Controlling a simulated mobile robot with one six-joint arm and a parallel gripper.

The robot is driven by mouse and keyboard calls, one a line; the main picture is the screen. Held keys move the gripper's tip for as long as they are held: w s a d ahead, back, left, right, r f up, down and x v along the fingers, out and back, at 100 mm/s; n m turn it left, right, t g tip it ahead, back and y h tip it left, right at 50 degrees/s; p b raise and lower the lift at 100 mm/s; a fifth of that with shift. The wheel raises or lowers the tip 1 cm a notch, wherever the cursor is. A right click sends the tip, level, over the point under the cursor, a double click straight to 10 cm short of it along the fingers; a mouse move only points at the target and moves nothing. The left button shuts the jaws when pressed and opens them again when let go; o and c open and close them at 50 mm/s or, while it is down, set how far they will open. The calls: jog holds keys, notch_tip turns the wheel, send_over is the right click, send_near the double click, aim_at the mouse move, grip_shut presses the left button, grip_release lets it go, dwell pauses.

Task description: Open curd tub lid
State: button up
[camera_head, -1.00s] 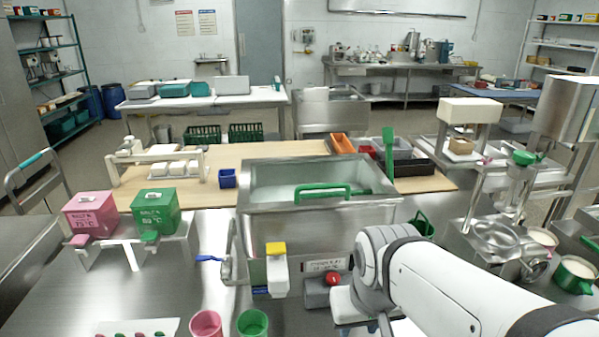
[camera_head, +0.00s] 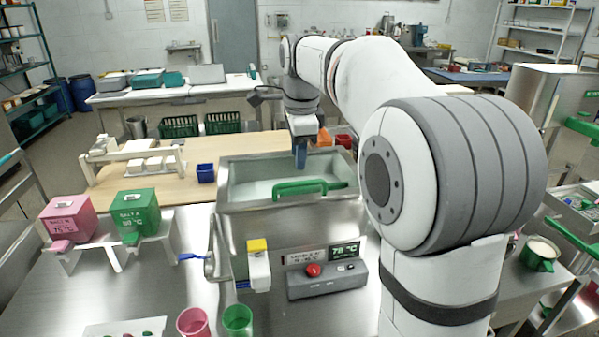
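A steel tub (camera_head: 265,226) stands in the middle of the bench. A green bar handle (camera_head: 308,187) lies across the pale surface inside its rim. I cannot tell whether that surface is a lid or the contents. No label marks it as the curd tub. My gripper (camera_head: 301,164) points down over the rear part of the tub, behind the green handle and apart from it in the picture. Its blue fingers look close together, and I cannot see whether there is a gap. Nothing shows held in it.
A control box (camera_head: 328,282) with a red button and a yellow-topped white valve (camera_head: 258,264) sit at the tub's front. Pink (camera_head: 68,216) and green (camera_head: 137,211) boxes stand at left. Pink (camera_head: 193,322) and green (camera_head: 237,320) cups stand in front. My arm hides the right side.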

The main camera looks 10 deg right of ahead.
aim_at(297, 184)
jog(key=f, duration=0.3)
jog(key=w+f, duration=0.1)
jog(key=f, duration=0.3)
jog(key=shift+w+f, duration=0.1)
jog(key=shift+w, duration=0.1)
grip_shut()
